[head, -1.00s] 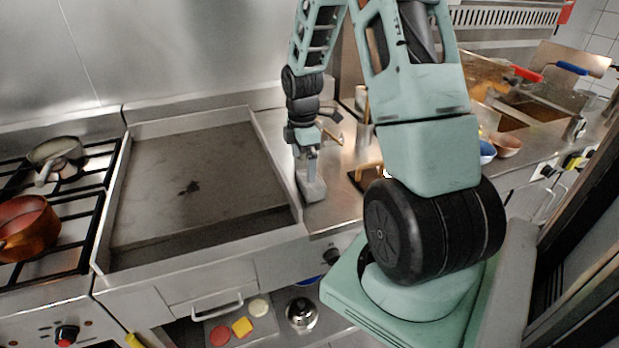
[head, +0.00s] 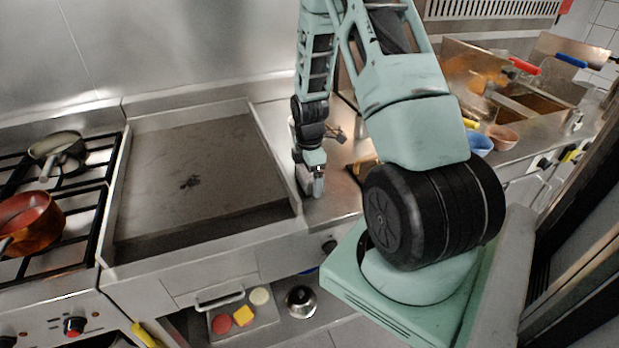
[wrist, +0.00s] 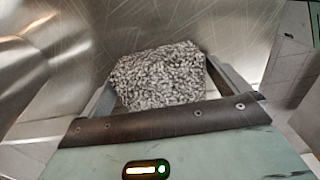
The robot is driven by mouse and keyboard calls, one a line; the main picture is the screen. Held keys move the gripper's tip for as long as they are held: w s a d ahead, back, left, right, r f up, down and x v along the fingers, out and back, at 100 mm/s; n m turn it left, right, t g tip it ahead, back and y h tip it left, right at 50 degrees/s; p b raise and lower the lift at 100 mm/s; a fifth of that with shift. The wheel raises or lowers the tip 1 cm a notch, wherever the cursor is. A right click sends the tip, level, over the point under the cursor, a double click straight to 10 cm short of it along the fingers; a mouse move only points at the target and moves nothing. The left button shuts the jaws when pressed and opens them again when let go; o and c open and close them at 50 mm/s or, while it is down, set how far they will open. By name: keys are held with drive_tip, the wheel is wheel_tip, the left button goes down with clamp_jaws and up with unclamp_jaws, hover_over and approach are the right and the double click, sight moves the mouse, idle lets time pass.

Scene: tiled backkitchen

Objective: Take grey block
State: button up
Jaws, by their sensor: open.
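The grey block (wrist: 160,78) is a rough, speckled lump that fills the space between my fingers in the wrist view. My gripper (head: 312,187) is open and lowered around it, with one finger on each side. I cannot tell whether the fingers touch it. In the head view my gripper stands on the steel counter just right of the griddle and largely hides the block.
The raised griddle (head: 200,175) edge lies close on the left of my gripper. A wooden item (head: 366,165) lies to the right on the counter. A blue bowl (head: 478,143) and a brown bowl (head: 502,137) stand farther right.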

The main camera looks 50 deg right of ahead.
drive_tip(key=c, duration=1.1)
drive_tip(key=shift+o, duration=0.2)
drive_tip(key=shift+r, duration=0.1)
